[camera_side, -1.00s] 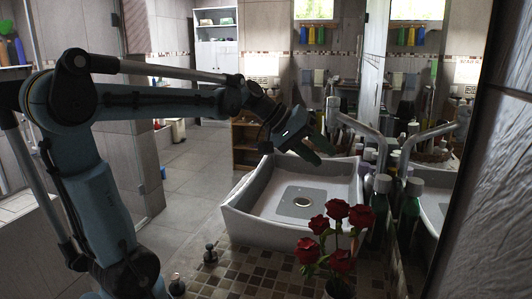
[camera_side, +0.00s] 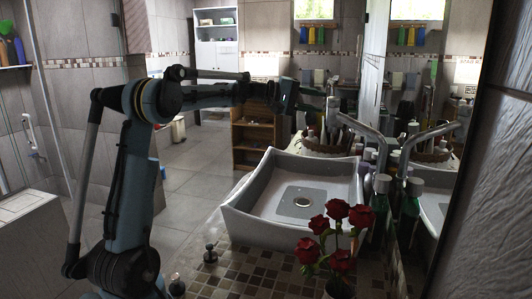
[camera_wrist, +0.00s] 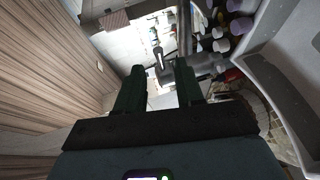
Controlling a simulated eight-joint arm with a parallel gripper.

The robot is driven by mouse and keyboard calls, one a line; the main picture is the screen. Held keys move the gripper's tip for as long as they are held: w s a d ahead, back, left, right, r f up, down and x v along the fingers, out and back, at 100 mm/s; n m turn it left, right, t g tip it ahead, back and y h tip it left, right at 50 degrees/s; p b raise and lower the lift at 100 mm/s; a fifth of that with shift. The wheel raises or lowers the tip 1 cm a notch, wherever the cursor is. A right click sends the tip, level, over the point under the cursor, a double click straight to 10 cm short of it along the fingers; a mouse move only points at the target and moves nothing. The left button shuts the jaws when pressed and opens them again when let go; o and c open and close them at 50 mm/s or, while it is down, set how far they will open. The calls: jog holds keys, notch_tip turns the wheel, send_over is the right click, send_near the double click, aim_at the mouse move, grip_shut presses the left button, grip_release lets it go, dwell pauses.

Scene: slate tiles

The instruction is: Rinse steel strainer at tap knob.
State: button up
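My gripper (camera_side: 308,98) is raised above and beyond the back edge of the white basin (camera_side: 254,232). In the wrist view its two dark fingers (camera_wrist: 158,78) are apart, with nothing held between them. A round metal drain piece (camera_side: 303,202) sits in the basin floor; I cannot tell whether it is the steel strainer. A grey tap (camera_side: 362,130) rises behind the basin's right side. A small metal knob-like piece (camera_side: 210,254) stands on the tiled counter left of the basin; I cannot tell whether it is the tap knob.
Red roses (camera_side: 337,210) stand at the basin's front right. Green bottles (camera_side: 380,207) and a mirror (camera_side: 470,150) line the right side. A basket of toiletries (camera_side: 322,147) is behind the basin. A wooden shelf (camera_side: 253,138) stands farther back. The basin's inside is mostly clear.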

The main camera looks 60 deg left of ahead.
aim_at(333, 102)
jog(key=x, duration=0.5)
jog(key=shift+w+d, duration=0.2)
jog(key=shift+w, duration=0.1)
jog(key=shift+c, duration=0.2)
grip_shut()
